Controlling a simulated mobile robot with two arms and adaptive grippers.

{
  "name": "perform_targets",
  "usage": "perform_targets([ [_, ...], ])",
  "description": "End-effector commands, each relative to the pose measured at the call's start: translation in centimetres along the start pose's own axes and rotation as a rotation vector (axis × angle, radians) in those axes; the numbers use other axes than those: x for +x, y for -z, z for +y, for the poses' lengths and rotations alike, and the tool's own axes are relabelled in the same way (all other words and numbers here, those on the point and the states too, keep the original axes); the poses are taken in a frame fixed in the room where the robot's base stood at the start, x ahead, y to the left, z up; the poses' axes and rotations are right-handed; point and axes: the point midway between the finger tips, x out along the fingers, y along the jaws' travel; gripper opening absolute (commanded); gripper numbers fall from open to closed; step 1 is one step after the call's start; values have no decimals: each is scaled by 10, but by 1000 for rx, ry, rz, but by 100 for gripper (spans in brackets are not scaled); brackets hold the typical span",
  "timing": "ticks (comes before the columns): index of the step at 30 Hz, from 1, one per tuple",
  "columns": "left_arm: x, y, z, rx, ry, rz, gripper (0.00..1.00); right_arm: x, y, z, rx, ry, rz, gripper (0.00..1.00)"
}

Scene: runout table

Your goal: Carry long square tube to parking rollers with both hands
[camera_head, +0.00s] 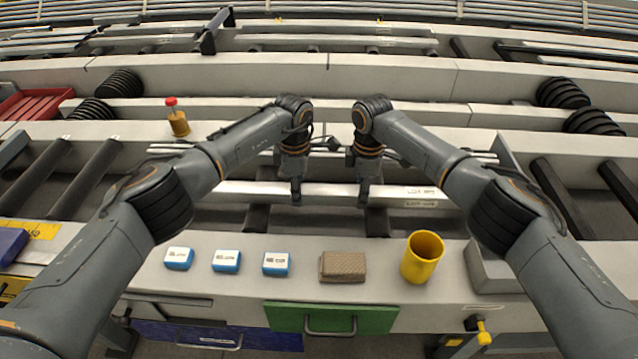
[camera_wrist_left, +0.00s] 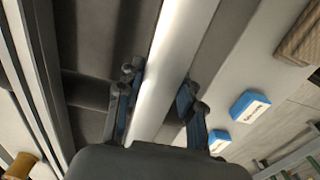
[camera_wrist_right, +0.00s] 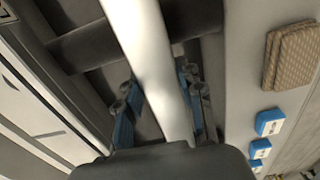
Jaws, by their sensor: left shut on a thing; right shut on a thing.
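The long square tube (camera_head: 332,190) is pale and lies left to right across the middle of the head view, with small labels near its right end. My left gripper (camera_head: 296,194) is shut on it left of its middle. In the left wrist view (camera_wrist_left: 172,60) its fingers stand on both sides of it. My right gripper (camera_head: 364,192) is shut on it further right, also with a finger on each side in the right wrist view (camera_wrist_right: 146,55). Dark rollers (camera_head: 257,217) show below the tube; whether it touches them I cannot tell. Which rollers are the parking rollers is unclear.
On the front ledge are several blue-and-white boxes (camera_head: 226,261), a brown patterned block (camera_head: 342,267) and a yellow cup (camera_head: 422,257). A red-capped bottle (camera_head: 178,117) stands behind at left. More rollers lie at left (camera_head: 38,170) and right (camera_head: 563,197).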

Motion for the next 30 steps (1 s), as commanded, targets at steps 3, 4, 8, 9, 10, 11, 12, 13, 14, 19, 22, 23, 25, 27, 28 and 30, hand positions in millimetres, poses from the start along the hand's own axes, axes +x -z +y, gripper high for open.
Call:
perform_targets([
  [3, 7, -1, 1, 1, -2, -2, 0, 8, 0, 0, 0, -2, 1, 0],
  [4, 8, -1, 1, 1, -2, -2, 0, 9, 0, 0, 0, -2, 1, 0],
  [8, 8, -1, 0, 1, -1, -1, 55, 9, 0, 0, 0, 0, 0, 55],
  [9, 8, -1, 0, 1, 0, -1, 60, 9, 0, 0, 0, 0, 0, 60],
  [10, 8, 0, 0, 1, 0, -1, 60, 9, 0, 0, 0, 0, 0, 60],
  [11, 8, 0, 0, 1, 0, -1, 60, 9, 0, 0, 0, 0, 0, 60],
  [12, 8, 0, 0, 1, 0, -1, 60, 9, 0, 0, 0, 0, 0, 60],
  [13, 8, 0, 0, 1, 0, -1, 60, 9, 0, 0, 0, 0, 0, 60],
  [14, 8, 0, 0, 1, 0, -1, 60, 9, 0, 0, 0, 0, 0, 60],
  [19, 6, 0, 0, 1, -1, -1, 60, 8, 0, 0, 0, 0, 0, 60],
  [22, -4, 0, 1, 1, -2, -1, 60, 8, 0, 0, 0, 0, 0, 60],
  [23, -9, 0, 1, 2, -3, -1, 60, 8, 0, 0, 0, 0, 0, 60],
  [25, -22, 0, 1, 2, -5, 0, 60, 8, 0, 0, 0, 0, 0, 60],
  [27, -37, 0, 1, 1, -5, -1, 60, 8, 0, 0, 0, 0, 0, 60],
  [28, -44, 0, 1, 2, -6, 0, 60, 8, 0, 0, 0, 0, 0, 60],
  [30, -60, 0, 1, 2, -5, -1, 60, 8, 0, 0, 0, 0, 0, 60],
])
